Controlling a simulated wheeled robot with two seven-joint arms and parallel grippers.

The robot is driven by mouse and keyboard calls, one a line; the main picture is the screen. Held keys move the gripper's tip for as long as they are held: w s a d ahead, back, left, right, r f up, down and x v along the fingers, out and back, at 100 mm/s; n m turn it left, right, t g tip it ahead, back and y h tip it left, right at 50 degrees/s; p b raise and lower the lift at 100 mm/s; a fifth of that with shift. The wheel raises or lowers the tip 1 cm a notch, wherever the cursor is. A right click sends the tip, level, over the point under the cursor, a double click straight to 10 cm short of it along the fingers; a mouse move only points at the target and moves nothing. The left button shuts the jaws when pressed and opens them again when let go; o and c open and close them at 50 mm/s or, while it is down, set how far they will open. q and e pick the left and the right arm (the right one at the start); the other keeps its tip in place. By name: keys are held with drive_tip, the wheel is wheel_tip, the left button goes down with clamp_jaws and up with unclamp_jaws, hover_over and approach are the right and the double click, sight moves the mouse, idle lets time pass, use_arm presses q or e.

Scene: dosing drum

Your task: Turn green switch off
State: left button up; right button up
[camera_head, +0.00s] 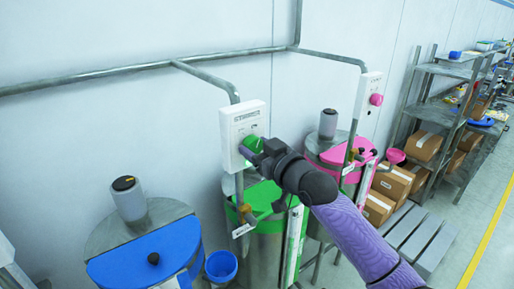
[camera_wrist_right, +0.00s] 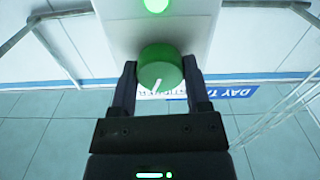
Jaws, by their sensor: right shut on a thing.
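The green switch (camera_wrist_right: 160,68) is a round green knob with a white pointer line on a white wall box (camera_head: 243,122). In the head view the green knob (camera_head: 252,145) shows partly beside my right gripper (camera_head: 262,152). In the right wrist view my right gripper (camera_wrist_right: 160,85) has one finger on each side of the knob and is shut on it. The white pointer line slants toward the lower left in that view. A green lamp (camera_wrist_right: 156,4) glows on the box above the knob. My left gripper is in neither view.
A green drum (camera_head: 266,205) stands below the box, with a blue drum (camera_head: 150,250) at left and a pink drum (camera_head: 335,150) behind my right arm. A second box has a pink knob (camera_head: 376,99). Shelves (camera_head: 440,70) and cardboard boxes (camera_head: 393,182) stand right.

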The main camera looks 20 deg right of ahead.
drive_tip(key=n+p, duration=0.1)
drive_tip(key=n, duration=0.4)
drive_tip(key=n+p, duration=0.1)
drive_tip(key=n, duration=0.4)
drive_tip(key=shift+n, duration=0.4)
idle(0.4)
drive_tip(key=o, duration=1.3)
drive_tip(key=b+v, duration=0.2)
drive_tip(key=v, duration=0.8)
